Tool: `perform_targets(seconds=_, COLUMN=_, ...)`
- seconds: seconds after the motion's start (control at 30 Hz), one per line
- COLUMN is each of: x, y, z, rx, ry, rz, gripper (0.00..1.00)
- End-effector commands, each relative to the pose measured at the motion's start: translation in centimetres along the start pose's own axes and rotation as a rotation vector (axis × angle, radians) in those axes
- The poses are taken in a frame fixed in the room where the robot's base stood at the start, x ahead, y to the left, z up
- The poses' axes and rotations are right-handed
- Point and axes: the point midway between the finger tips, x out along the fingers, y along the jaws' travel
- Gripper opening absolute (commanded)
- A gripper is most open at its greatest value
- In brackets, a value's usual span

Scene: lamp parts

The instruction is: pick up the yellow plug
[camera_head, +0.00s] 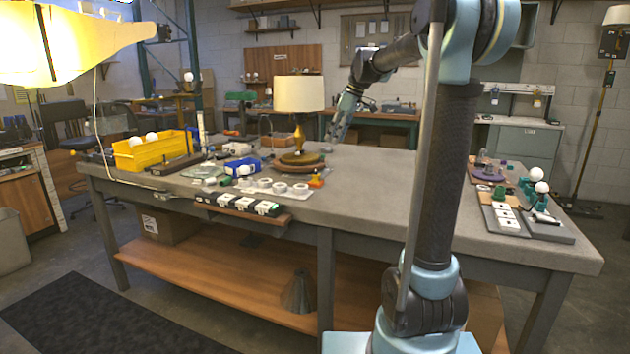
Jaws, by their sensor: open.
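A small yellow-orange piece (316,181) stands on the grey workbench (375,190), just right of the row of white rings. It looks like the yellow plug, but it is too small to be sure. My gripper (335,136) is open and empty. It hangs above the bench, right of the lamp and beyond the yellow piece in the picture, clearly apart from it. The gap between the fingers is small in this view.
A lamp with a cream shade (299,94) stands behind the yellow piece. White rings (282,187), a blue bin (243,166) and a yellow crate (150,155) lie to its left. Trays with parts (503,219) are at the right end. The bench middle is clear.

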Motion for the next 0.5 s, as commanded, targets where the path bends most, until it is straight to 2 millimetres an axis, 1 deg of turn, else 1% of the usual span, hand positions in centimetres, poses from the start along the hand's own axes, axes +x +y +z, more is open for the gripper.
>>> perform_targets(seconds=0.2, x=3.5, y=-0.4, z=-0.7, rx=-0.012, ry=0.000, rz=-0.005, gripper=0.43)
perform_targets(seconds=0.5, x=8.9, y=-0.6, z=-0.9, rx=-0.014, ry=0.001, rz=-0.006, gripper=0.43)
